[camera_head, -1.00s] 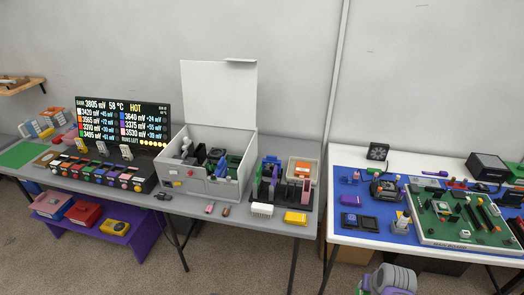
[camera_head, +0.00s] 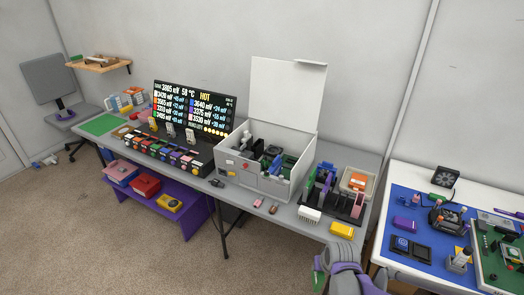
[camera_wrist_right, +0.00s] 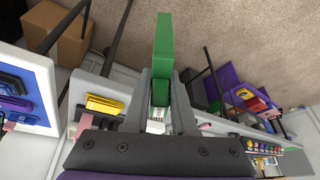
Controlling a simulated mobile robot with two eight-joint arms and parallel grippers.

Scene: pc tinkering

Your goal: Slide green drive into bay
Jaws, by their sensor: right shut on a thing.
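The green drive (camera_wrist_right: 163,60) is a long green block held between the two fingers of my right gripper (camera_wrist_right: 161,105) in the wrist view. It sticks out well beyond the fingertips. In the head view my right gripper (camera_head: 322,268) is low at the bottom, in front of the grey table, with a bit of green at its tip. The open grey-white case (camera_head: 268,184) stands on the table, lid raised, with dark and green parts inside. I cannot make out which opening is the bay. My left gripper is not in view.
A dark rack (camera_head: 342,205) with upright parts stands right of the case. A white block (camera_head: 309,214) and a yellow block (camera_head: 342,230) lie at the table's front edge. A display (camera_head: 195,115) stands left of the case. A second table (camera_head: 392,262) is at right.

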